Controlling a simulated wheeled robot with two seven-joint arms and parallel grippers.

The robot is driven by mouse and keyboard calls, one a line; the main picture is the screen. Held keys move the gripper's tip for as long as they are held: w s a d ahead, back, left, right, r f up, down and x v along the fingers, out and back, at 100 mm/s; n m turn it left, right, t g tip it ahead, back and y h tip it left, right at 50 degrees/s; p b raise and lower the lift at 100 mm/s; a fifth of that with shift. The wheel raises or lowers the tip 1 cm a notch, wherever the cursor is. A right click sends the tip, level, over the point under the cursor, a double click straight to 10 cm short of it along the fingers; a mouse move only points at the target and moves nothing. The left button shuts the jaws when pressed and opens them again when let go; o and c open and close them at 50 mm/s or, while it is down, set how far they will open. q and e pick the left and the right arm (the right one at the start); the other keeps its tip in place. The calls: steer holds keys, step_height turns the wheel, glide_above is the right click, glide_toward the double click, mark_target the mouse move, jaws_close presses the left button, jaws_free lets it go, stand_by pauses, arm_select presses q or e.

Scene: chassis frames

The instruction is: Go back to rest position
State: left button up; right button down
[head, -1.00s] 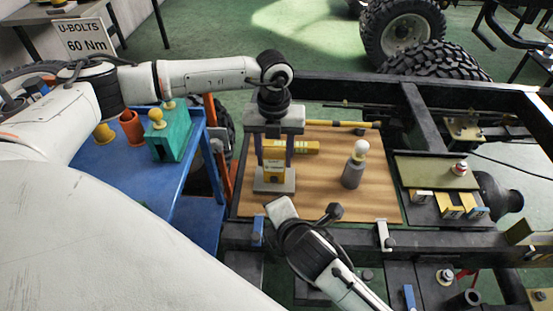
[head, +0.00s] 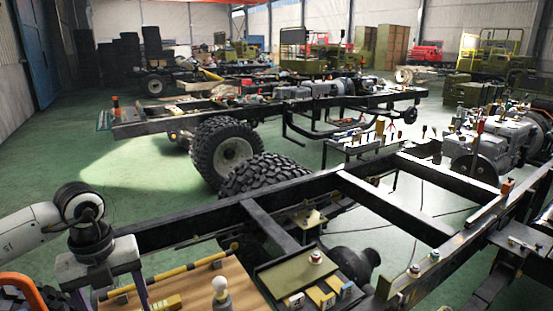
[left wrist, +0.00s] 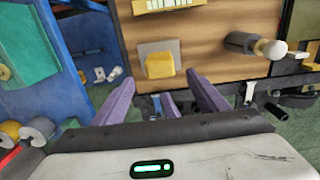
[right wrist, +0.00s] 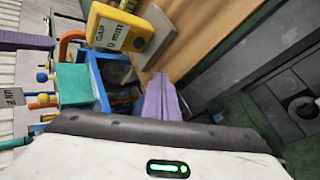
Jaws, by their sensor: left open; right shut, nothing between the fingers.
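My left gripper (head: 108,293) is at the lower left of the head view, above the wooden board (head: 195,287). In the left wrist view its two purple fingers (left wrist: 160,98) are apart with nothing between them. A yellow block (left wrist: 160,65) stands beyond the fingers on a grey plate (left wrist: 150,48), apart from them. In the right wrist view the block (right wrist: 120,28) has a label reading "GAP 0 mm". My right gripper (right wrist: 162,95) has its purple fingers together and empty, below the block in that view. The right arm is outside the head view.
A grey cylinder with a white knob (head: 221,289) stands on the board. Black chassis rails (head: 190,222) surround it. A small tray with yellow pieces (head: 312,298) sits to the right. A blue cart (left wrist: 55,50) stands left. Green floor (head: 110,165) is open behind.

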arm_select(q)
steer(key=shift+r, duration=1.7)
